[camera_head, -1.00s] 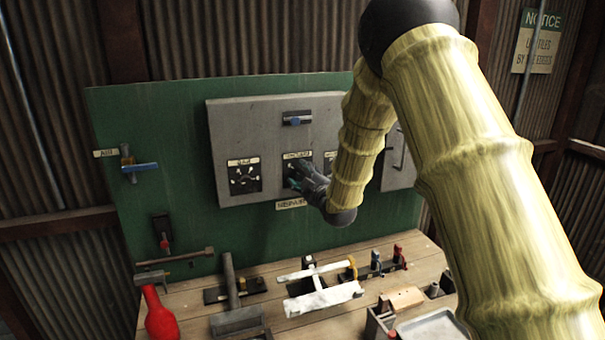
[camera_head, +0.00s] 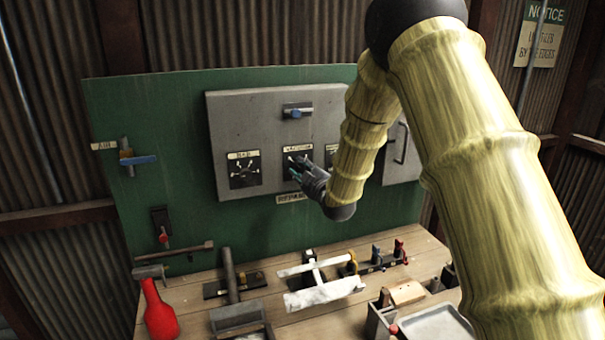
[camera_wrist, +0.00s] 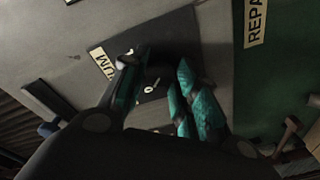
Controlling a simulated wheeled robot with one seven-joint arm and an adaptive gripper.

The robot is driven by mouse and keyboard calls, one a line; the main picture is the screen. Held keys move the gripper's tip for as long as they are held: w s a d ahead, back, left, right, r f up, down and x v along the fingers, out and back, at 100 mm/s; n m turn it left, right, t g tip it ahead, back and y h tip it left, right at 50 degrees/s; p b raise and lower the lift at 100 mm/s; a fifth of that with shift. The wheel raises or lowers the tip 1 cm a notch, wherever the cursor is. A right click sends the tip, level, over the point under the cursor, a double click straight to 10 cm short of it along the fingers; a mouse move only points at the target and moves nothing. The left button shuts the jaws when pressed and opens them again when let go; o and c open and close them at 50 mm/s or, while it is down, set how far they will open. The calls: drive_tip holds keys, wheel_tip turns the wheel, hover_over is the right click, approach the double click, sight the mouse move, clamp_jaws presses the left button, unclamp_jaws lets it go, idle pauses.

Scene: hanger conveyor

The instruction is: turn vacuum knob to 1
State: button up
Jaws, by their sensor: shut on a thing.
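The vacuum dial plate (camera_head: 289,158) is a black square with white marks on a grey panel, the middle one of a row of dials. Its label (camera_head: 298,148) is just above it. In the wrist view the plate (camera_wrist: 128,42) appears tilted, with the end of the label (camera_wrist: 103,64) reading "UM". My gripper (camera_head: 297,171) is at this plate, its teal-padded fingers (camera_wrist: 156,84) on either side of the dark middle. It is shut on the vacuum knob, which is mostly hidden between the fingers. The knob's pointing direction cannot be read.
Another dial (camera_head: 244,170) is to the left on the grey panel (camera_head: 222,115). A blue-handled switch (camera_head: 296,112) is above. A "REPA..." label (camera_wrist: 255,22) is below the panel. Tools lie on the wooden bench (camera_head: 190,300), with a red bottle (camera_head: 159,312) at left.

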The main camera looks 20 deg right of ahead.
drive_tip(key=m+b, duration=0.1)
drive_tip(key=b, duration=0.1)
drive_tip(key=m+b, duration=0.2)
drive_tip(key=b, duration=0.1)
drive_tip(key=shift+f+m+b, duration=0.25)
drive_tip(key=shift+m+b, duration=0.1)
drive_tip(key=shift+m, duration=0.05)
drive_tip(key=m+b, duration=0.3)
drive_tip(key=m+t+b, duration=0.1)
drive_tip(key=m+b, duration=0.1)
drive_tip(key=b, duration=0.1)
drive_tip(key=shift+d+r+m+h, duration=0.1)
drive_tip(key=shift+d+m+h, duration=0.05)
drive_tip(key=shift+m+h, duration=0.2)
drive_tip(key=m+b, duration=0.5)
drive_tip(key=shift+r, duration=0.1)
drive_tip(key=shift+r+m+h+b, duration=0.15)
drive_tip(key=shift+m+h+b, duration=0.3)
drive_tip(key=shift+m+b, duration=1.3)
drive_tip(key=shift+m, duration=0.3)
drive_tip(key=o, duration=1)
drive_tip(key=shift+w, duration=0.1)
